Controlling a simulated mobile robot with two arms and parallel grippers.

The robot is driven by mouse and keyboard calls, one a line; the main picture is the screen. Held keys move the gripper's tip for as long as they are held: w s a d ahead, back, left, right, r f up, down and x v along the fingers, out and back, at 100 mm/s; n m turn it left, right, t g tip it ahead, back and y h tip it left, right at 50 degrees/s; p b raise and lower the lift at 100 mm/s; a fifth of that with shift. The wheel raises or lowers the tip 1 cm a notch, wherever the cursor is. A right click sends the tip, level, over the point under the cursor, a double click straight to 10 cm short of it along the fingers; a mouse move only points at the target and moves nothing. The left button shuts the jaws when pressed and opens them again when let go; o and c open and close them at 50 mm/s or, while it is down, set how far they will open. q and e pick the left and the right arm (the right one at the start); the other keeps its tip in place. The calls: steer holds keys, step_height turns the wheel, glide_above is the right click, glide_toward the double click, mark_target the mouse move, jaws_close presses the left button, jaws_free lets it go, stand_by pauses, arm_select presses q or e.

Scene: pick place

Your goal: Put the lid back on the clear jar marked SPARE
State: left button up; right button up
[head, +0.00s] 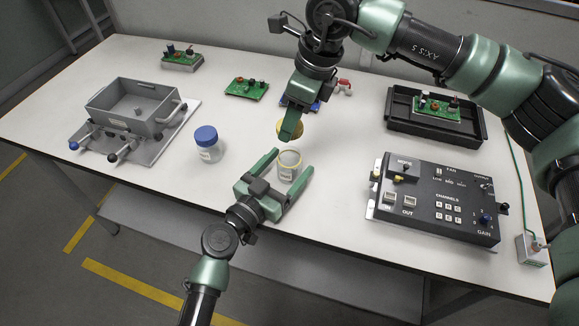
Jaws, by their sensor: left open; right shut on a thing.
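An open clear jar (289,172) with a pale label stands upright near the table's front edge, its rim uncovered. The label is too small to read. My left gripper (280,180) is open, with its fingers on either side of this jar. My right gripper (291,130) is shut on a yellow lid (296,127) and holds it above and slightly behind the jar. The gripper hides part of the lid. A second clear jar with a blue lid (206,136) stands to the left.
A grey tray fixture (133,105) stands at left. A black control box (440,199) and a black tray (470,138) with a green circuit board are at right. More boards, one green (247,88), lie behind.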

arm_select(q)
steer(key=shift+w+d, duration=0.2)
jaws_close()
arm_select(e)
glide_above(292, 147)
steer(key=s, duration=0.2)
steer(key=shift+s+f, duration=0.1)
steer(key=shift+f, duration=2.4)
steer(key=shift+f, duration=0.85)
steer(key=shift+f, duration=0.6)
